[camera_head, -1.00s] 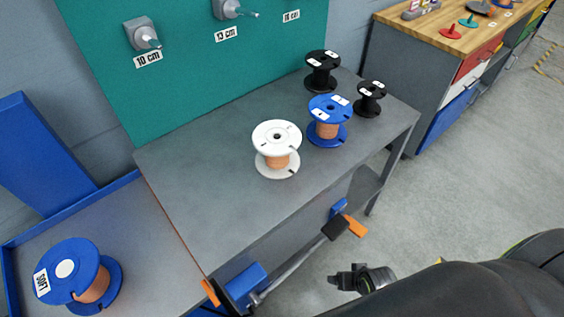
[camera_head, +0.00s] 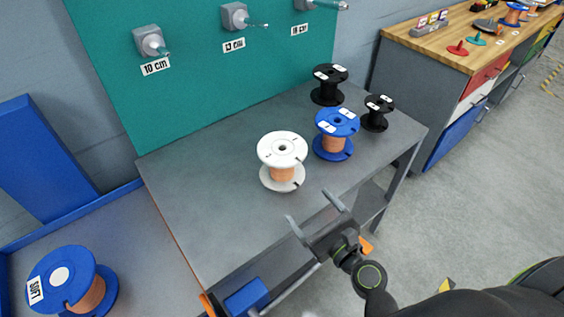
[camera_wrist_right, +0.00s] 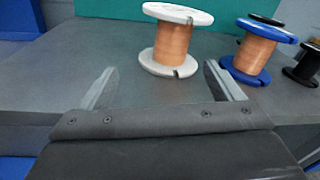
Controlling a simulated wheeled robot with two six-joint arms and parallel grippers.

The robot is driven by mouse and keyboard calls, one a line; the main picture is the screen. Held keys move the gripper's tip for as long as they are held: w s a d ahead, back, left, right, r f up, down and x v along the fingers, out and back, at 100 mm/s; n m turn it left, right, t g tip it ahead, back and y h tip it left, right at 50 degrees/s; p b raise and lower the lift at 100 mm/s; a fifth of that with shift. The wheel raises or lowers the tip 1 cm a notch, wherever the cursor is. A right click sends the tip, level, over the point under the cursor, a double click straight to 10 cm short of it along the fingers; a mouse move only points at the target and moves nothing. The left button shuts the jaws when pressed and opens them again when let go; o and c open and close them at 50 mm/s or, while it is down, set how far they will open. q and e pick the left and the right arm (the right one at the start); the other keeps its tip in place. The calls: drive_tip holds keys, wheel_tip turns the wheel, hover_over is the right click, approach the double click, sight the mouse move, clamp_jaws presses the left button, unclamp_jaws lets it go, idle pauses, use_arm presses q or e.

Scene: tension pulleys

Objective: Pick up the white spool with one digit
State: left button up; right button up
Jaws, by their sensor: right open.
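The white spool (camera_head: 282,150), wound with copper-coloured wire, stands upright on the grey table (camera_head: 205,190), left of the other spools there. Its top flange shows small dark slots, but no digit is readable on it. My right gripper (camera_head: 314,212) is open and empty at the table's front edge, in front of the white spool and apart from it. In the right wrist view the white spool (camera_wrist_right: 173,42) stands beyond the open fingers (camera_wrist_right: 157,82). My left gripper is not in view.
A blue spool (camera_head: 334,146) with two white labels stands close right of the white one. Two black spools (camera_head: 328,85) (camera_head: 377,113) are behind and right. A blue spool labelled SOFT (camera_head: 70,279) sits lower left. Pegs marked in cm (camera_head: 152,42) project from the green board (camera_head: 110,70).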

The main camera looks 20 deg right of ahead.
sight(282, 157)
drive_tip(key=w+m, duration=0.1)
drive_tip(key=w, duration=0.3)
drive_tip(key=w+m+p, duration=0.1)
drive_tip(key=w, duration=0.2)
drive_tip(key=w+m+h+p, duration=0.1)
drive_tip(key=w, duration=0.3)
drive_tip(key=shift+w+a+m+t, duration=0.3)
drive_tip(key=shift+w+a, duration=0.05)
drive_tip(key=shift+w, duration=0.8)
drive_tip(key=w, duration=0.4)
drive_tip(key=shift+w+a+r, duration=0.15)
drive_tip(key=shift+w+a, duration=0.25)
drive_tip(key=c, duration=1.5)
